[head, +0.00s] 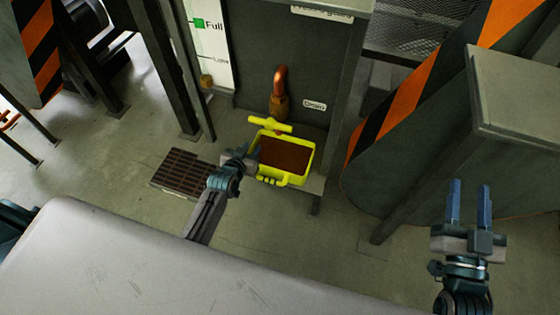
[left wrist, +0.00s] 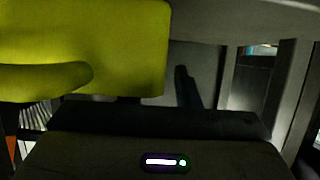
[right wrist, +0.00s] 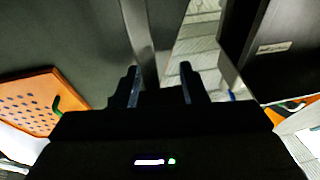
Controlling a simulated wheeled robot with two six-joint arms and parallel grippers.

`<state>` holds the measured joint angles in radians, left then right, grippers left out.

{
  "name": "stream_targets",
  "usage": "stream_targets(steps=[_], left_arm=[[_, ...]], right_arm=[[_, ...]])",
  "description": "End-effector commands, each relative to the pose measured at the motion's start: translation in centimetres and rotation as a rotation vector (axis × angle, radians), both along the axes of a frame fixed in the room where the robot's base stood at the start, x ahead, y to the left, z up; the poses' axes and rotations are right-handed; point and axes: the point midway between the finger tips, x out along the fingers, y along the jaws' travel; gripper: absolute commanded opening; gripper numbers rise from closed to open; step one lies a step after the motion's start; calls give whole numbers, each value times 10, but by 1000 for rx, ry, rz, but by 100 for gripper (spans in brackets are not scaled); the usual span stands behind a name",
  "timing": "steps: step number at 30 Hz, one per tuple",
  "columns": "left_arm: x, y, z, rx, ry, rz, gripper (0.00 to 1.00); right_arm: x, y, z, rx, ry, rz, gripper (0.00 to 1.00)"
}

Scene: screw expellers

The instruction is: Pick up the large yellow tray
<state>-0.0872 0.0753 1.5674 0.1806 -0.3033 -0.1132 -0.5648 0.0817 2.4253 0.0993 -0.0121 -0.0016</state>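The large yellow tray (head: 287,180) holds brown contents and sits below the copper-coloured drain pipe in the head view. It has a yellow handle (head: 270,125) on its far side. My left gripper (head: 248,157) is at the tray's left side. In the left wrist view, the yellow tray (left wrist: 120,50) fills the upper left and a rounded yellow bar crosses in front. One left finger shows to the right of the yellow, spread outward; the other is hidden. I cannot tell whether they touch. My right gripper (head: 468,205) is open and empty, far right of the tray.
The drain pipe (head: 280,90) comes down just behind the tray. A floor grate (head: 187,172) lies left of it. A striped machine guard (head: 420,130) and a grey stand (head: 520,95) are at the right. A large pale surface (head: 150,265) fills the lower left.

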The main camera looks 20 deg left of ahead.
Motion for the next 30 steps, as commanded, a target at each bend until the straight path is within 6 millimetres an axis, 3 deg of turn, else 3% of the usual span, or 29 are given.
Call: stream_targets(steps=[2,7,23,30], left_arm=[[0,0,0,0,0,0,29],[0,0,0,0,0,0,0],[0,0,5,0,0,0,0],[0,0,23,1,-2,0,0]], right_arm=[[0,0,0,0,1,0,39],[0,0,0,0,2,0,39],[1,0,-3,3,26,2,39],[-6,2,-39,14,219,10,39]])
